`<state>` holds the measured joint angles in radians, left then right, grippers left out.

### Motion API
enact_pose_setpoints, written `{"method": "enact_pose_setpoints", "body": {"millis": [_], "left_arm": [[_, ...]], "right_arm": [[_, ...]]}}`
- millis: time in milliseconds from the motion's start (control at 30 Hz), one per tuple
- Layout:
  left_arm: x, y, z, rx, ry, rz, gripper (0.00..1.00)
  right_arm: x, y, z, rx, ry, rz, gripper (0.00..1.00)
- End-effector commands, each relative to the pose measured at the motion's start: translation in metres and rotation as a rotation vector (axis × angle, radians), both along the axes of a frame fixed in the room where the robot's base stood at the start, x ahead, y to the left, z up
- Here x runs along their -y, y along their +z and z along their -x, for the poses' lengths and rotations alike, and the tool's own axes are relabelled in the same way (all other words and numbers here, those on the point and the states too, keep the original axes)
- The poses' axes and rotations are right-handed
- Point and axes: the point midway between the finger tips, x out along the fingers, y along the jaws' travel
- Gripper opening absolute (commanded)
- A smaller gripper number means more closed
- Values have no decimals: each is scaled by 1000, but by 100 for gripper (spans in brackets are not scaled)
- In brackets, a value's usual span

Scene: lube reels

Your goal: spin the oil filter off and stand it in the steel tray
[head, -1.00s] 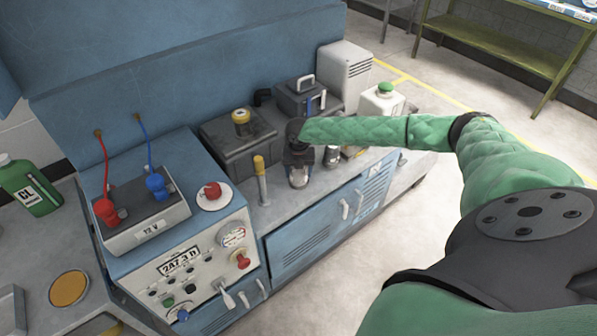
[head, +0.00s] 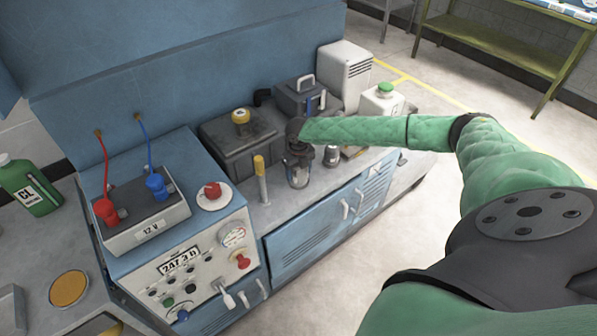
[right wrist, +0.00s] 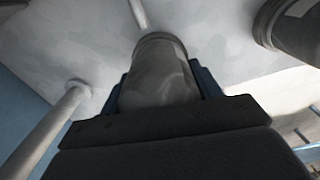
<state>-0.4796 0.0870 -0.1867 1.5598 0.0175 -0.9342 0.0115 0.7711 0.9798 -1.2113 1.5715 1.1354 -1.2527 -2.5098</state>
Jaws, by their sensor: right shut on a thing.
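The oil filter appears to be the grey cylinder (right wrist: 160,72) between the fingers in the right wrist view. In the head view, its lower part (head: 299,178) shows below my gripper at the bench's front edge. My right gripper (head: 298,154) is shut around it, and the blue-edged fingers (right wrist: 160,92) flank it on both sides. The gripper hides much of the filter, and I cannot tell whether it is still attached. A grey tray edge (head: 10,306), possibly the steel tray, is cut off at the far left. My left gripper is not in view.
A yellow-topped post (head: 262,180) stands left of my gripper, and a small metal cylinder (head: 332,156) stands close on its right. A dark box (head: 238,140) is behind. The control panel (head: 190,270) and green bottle (head: 30,188) are left.

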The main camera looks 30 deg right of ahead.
Motion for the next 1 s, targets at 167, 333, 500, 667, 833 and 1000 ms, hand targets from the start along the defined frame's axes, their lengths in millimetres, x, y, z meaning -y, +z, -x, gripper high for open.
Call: {"method": "enact_pose_setpoints", "body": {"millis": [167,333,500,667,833,1000], "left_arm": [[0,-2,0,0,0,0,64],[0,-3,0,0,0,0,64],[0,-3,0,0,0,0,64],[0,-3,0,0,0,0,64],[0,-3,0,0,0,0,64],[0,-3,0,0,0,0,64]], "right_arm": [[-1,-5,4,-8,179,0,31],[-1,-6,4,-8,319,0,31],[-1,-6,4,-9,362,-1,31],[-1,-6,4,-9,361,-1,31],[-1,-6,4,-9,360,-1,89],[-1,-6,4,-8,359,-1,89]]}}
